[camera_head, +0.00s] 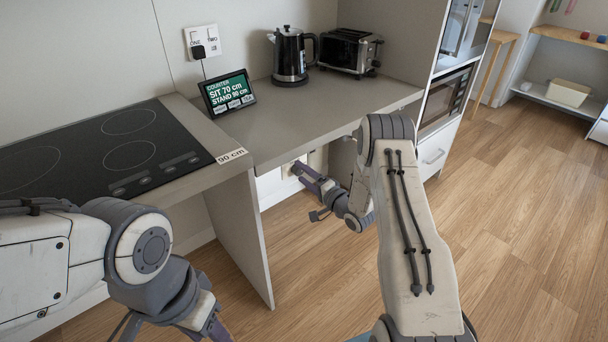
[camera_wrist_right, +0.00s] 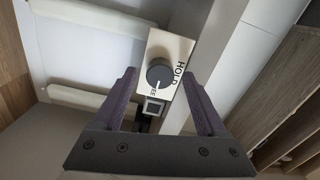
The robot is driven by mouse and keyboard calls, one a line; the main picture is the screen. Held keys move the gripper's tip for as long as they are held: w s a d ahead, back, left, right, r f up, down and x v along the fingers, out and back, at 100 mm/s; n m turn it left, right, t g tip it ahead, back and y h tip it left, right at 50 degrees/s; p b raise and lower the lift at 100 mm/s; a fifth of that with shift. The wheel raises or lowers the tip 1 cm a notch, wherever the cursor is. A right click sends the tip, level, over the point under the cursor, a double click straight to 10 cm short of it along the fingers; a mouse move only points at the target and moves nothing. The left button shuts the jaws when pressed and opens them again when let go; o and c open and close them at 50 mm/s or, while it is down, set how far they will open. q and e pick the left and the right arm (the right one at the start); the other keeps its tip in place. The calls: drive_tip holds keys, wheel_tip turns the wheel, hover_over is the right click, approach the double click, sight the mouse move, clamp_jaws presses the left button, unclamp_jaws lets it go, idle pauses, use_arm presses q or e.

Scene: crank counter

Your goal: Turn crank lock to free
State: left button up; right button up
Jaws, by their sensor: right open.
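The crank lock is a dark round knob (camera_wrist_right: 160,72) on a pale plate (camera_wrist_right: 178,46) in the right wrist view. "HOLD" is printed to its right, and a partly readable word ending in "EE" is below it. I cannot tell which word the knob's mark points to. My right gripper (camera_wrist_right: 160,92) is open, its two purple-grey fingers apart on either side of the plate in the picture, with nothing between them gripped. In the head view the right gripper (camera_head: 306,188) is under the counter, near a pale plate. My left gripper (camera_head: 170,325) is at the bottom edge, fingertips cut off.
The counter (camera_head: 335,118) overhangs the right gripper, with a side panel (camera_head: 240,225) to its left. A small square button (camera_wrist_right: 153,107) is below the knob. A screen (camera_head: 228,93), kettle (camera_head: 290,55) and toaster (camera_head: 348,52) stand on top. The floor (camera_head: 500,220) at right is clear.

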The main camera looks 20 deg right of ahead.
drive_tip(key=v, duration=1)
